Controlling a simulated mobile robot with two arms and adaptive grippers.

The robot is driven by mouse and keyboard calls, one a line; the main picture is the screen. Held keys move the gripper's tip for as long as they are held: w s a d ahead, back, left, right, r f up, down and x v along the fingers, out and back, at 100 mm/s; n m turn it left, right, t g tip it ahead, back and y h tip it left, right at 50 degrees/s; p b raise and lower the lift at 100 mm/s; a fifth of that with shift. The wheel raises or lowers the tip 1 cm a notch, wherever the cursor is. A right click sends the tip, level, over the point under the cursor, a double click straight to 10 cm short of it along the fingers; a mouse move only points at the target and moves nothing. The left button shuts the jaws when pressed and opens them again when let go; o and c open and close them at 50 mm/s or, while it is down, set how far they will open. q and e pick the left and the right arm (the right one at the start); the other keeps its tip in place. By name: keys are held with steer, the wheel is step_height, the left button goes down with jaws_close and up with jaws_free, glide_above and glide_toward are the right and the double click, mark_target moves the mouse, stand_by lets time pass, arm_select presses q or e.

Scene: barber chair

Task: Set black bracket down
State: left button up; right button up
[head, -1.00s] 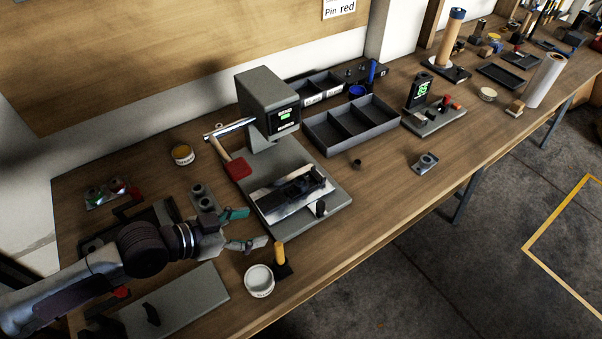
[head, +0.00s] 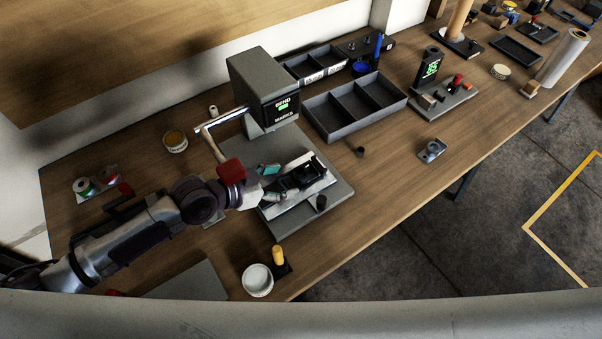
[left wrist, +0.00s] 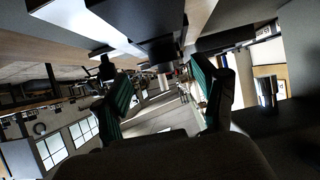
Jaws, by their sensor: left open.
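The black bracket (head: 303,177) lies on a pale plate on the base (head: 335,200) of the grey bend machine (head: 262,88). My left gripper (head: 271,184) is at the left end of the bracket, with its teal fingertips apart. I cannot tell whether a fingertip touches the bracket. In the left wrist view the left gripper (left wrist: 162,86) is open, with nothing clearly held between its fingers. A dark block shows above the fingers there, too close to make out. My right gripper is not in view.
A red-ended lever (head: 231,171) hangs over my left wrist. A grey divided tray (head: 322,120) stands behind the machine base. A white round tub (head: 257,281) and a yellow-handled tool (head: 278,257) stand at the front edge.

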mark_target(296, 174)
arm_select(q)
steer(key=shift+w+d+f+p, duration=0.1)
steer(key=shift+w+d+p, duration=0.2)
steer(key=shift+w+d, duration=0.15)
steer(key=x, duration=0.4)
steer(key=shift+w+p, duration=0.25)
steer(key=shift+p, duration=0.15)
steer(key=shift+s, duration=0.1)
steer(key=shift+c, duration=0.5)
steer(key=c, duration=1.2)
steer(key=shift+c, duration=0.2)
